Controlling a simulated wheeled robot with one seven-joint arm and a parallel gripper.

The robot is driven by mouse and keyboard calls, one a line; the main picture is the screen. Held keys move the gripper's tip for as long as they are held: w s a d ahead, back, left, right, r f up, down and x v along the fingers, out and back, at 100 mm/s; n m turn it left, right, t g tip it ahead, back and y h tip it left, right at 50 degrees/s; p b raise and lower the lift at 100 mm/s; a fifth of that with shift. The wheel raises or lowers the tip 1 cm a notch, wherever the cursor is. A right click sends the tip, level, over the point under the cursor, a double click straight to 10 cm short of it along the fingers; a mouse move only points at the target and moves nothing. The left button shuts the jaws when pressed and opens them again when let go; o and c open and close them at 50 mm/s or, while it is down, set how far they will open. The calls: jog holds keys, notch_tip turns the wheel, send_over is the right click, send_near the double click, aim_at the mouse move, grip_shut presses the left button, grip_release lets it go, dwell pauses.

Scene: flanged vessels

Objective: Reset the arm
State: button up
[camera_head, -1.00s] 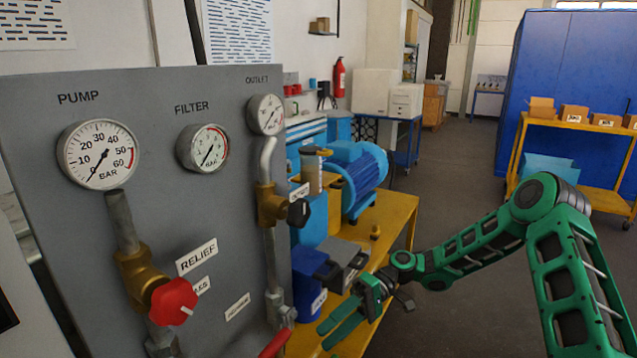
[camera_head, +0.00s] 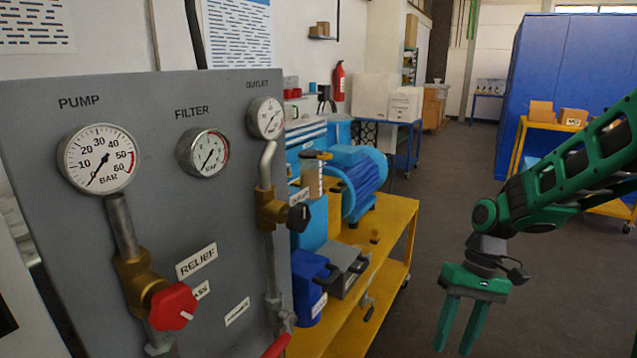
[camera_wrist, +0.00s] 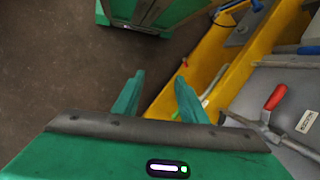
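My gripper (camera_head: 460,325) is green and hangs with its fingers pointing down, at the lower right of the head view. Its two fingers are apart with nothing between them. In the wrist view the fingertips (camera_wrist: 158,95) also show apart and empty, with dark floor and the edge of a yellow cart beyond. My green arm enters from the right edge and bends down at the wrist. The gripper is to the right of the yellow cart (camera_head: 398,235) and touches nothing that I can see.
A grey panel (camera_head: 215,95) with gauges, a red knob (camera_head: 174,306) and a dark knob (camera_head: 299,217) stands at the left. A blue pump motor (camera_head: 357,178) sits on the cart. A blue cabinet (camera_head: 560,65) stands behind. Floor between cart and cabinet is clear.

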jog(key=s+d+r+m+t+h, duration=0.1)
jog(key=s+d+r+m, duration=0.2)
jog(key=s+d, duration=0.3)
jog(key=s+d+r+m+t+h, duration=0.1)
jog(key=s+d+r+m+t, duration=0.1)
jog(key=s+d, duration=0.5)
jog(key=s+r+m, duration=0.1)
jog(key=s+r, duration=0.1)
jog(key=s, duration=0.3)
jog(key=shift+s+d+r+m+h, duration=0.15)
jog(key=shift+d+r+m+h, duration=0.15)
jog(key=shift+r+m+h, duration=0.1)
